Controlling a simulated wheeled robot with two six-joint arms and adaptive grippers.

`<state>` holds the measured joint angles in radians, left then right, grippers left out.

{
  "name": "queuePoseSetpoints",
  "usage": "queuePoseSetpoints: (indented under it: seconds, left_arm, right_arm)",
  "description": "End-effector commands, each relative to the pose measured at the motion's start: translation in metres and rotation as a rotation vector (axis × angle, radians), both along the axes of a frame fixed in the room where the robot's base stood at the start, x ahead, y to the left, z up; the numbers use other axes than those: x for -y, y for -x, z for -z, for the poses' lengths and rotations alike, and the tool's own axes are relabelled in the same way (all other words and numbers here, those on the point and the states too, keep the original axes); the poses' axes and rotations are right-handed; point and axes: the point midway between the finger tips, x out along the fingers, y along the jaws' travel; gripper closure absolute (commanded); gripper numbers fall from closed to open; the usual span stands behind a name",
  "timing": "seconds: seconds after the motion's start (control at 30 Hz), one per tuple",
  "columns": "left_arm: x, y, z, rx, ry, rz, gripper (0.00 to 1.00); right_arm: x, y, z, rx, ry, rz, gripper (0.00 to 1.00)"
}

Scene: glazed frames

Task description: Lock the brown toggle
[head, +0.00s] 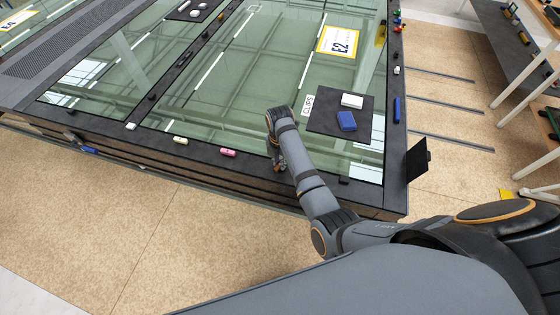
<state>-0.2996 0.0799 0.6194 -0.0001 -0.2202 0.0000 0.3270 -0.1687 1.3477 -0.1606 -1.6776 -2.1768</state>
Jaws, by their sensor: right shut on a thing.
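My right gripper (279,166) reaches the dark front rim of the glazed frame (200,165), pointing down. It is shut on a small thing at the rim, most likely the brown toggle. The gripper and wrist hide the toggle almost fully, so its position, locked or unlocked, cannot be told. My left gripper is not in view.
A dark mat (325,128) marked CLIPS carries a blue block (346,121) and a white block (352,101) on the glass, right of my wrist. A black panel (418,158) stands out at the frame's right corner. Tan floor (130,220) in front is clear.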

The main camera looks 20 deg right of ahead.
Motion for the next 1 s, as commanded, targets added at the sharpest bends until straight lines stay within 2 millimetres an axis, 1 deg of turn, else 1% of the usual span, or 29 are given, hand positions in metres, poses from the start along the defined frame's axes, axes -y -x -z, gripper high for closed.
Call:
queuePoseSetpoints:
  seconds: [0.2,0.43,0.7,1.0]
  left_arm:
    - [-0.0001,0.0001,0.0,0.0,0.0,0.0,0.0]
    - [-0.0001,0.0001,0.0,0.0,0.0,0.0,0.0]
    - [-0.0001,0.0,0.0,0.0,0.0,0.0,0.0]
    - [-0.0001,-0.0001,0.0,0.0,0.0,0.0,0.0]
  right_arm:
    - [-0.0001,0.0001,0.0001,0.0,0.0,-0.165,1.0]
    - [-0.0002,0.0001,0.0001,0.0,0.0,-0.289,1.0]
    - [-0.0001,0.0001,0.0001,0.0,0.0,-0.356,1.0]
    - [-0.0002,0.0001,0.0002,0.0,0.0,-0.368,1.0]
